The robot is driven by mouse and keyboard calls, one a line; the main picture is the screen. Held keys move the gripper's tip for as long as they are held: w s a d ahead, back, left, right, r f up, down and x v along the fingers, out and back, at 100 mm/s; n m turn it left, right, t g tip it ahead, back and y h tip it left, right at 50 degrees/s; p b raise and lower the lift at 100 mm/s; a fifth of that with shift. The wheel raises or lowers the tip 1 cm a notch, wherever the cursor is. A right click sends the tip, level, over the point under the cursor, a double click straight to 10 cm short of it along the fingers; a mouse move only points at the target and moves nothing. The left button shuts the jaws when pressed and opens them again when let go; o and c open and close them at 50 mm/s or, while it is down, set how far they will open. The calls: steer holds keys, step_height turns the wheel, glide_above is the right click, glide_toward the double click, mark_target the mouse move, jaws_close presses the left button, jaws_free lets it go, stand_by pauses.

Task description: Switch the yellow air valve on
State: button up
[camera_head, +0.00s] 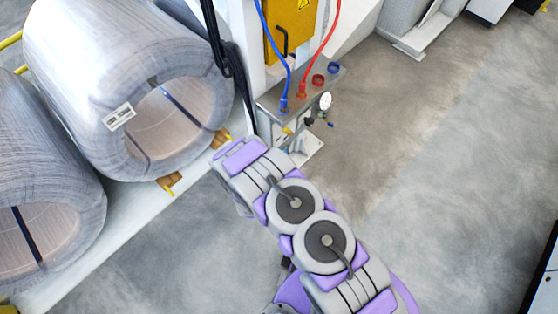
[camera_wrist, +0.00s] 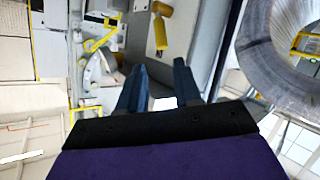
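A small yellow part (camera_head: 288,131), which looks like the air valve, sits on the grey bracket below the hose fittings in the head view. In the wrist view a yellow lever-like part (camera_wrist: 160,36) shows against a grey panel, just beyond my fingertips. I cannot tell for sure that it is the same valve, nor which way its handle is set. My gripper (camera_wrist: 158,68) shows two dark blue fingers spread apart, with nothing between them. The fingers look apart from the yellow part. In the head view my arm hides the gripper.
A round gauge (camera_head: 325,101) and the blue hose (camera_head: 272,40) and red hose (camera_head: 322,45) are close to the valve bracket. Large wrapped coils (camera_head: 130,75) stand at the left. A yellow panel (camera_head: 291,25) is above. The floor (camera_head: 440,150) at right is clear.

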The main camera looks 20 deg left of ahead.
steer(key=shift+v, duration=1.95)
steer(key=shift+d, duration=0.1)
